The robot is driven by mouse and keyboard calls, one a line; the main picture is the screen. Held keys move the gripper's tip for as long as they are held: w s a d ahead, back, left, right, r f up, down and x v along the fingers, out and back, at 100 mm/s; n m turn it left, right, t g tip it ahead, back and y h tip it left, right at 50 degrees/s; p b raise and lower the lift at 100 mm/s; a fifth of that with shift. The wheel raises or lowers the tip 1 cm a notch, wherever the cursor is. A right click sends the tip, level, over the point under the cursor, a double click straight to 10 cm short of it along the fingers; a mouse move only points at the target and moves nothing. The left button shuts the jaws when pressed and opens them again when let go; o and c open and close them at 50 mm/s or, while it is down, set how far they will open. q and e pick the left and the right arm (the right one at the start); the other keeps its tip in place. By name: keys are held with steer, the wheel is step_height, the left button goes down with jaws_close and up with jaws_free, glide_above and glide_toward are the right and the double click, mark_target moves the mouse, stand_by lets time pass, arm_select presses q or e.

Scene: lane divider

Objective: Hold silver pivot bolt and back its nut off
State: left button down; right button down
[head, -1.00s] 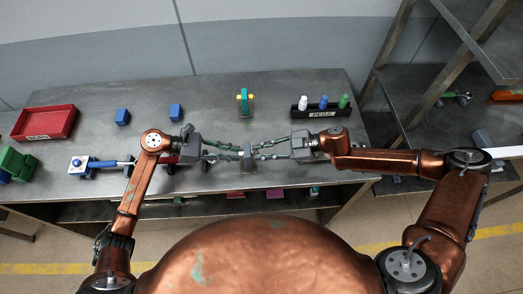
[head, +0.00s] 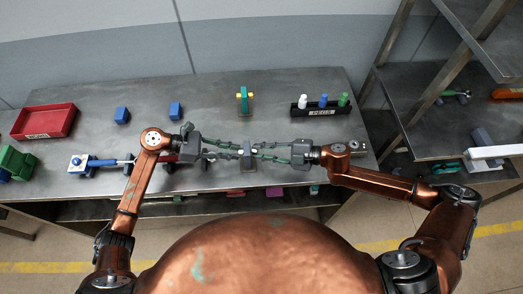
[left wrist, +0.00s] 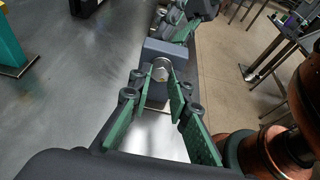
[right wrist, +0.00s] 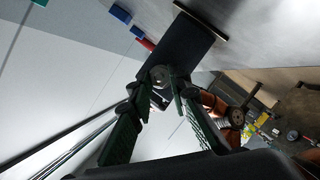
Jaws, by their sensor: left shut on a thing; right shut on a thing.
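A small grey upright block (head: 248,163) stands near the front edge of the bench, between my two grippers. My left gripper (head: 239,152) comes from the left, and its fingertips close on the round silver pivot bolt head (left wrist: 162,69) against the grey block (left wrist: 165,49). My right gripper (head: 259,151) comes from the right. In the right wrist view its fingertips close on the round metal nut (right wrist: 161,76) on the dark face of the block (right wrist: 186,48). The fingertips partly cover both the bolt head and the nut.
A black rack (head: 320,109) with white, blue and green pegs is at back right. A red tray (head: 45,121) and blue blocks (head: 122,116) lie left. The bench's back middle is mostly clear.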

arm_select(q)
steer(key=shift+s+d+r, duration=0.1)
steer(key=shift+d, duration=0.1)
arm_select(e)
steer(key=shift+s+a, duration=0.1)
steer(key=shift+a, duration=0.1)
steer(key=c, duration=2.2)
jaws_free()
arm_select(q)
steer(key=shift+a, duration=0.1)
arm_select(e)
steer(key=o, duration=0.4)
steer(key=shift+a, duration=0.1)
steer(key=shift+d, duration=0.45)
arm_select(q)
steer(key=shift+a, duration=0.1)
arm_select(e)
steer(key=v, duration=1.1)
steer(key=shift+d+r, duration=0.1)
steer(key=shift+d, duration=0.05)
steer(key=v, duration=1.2)
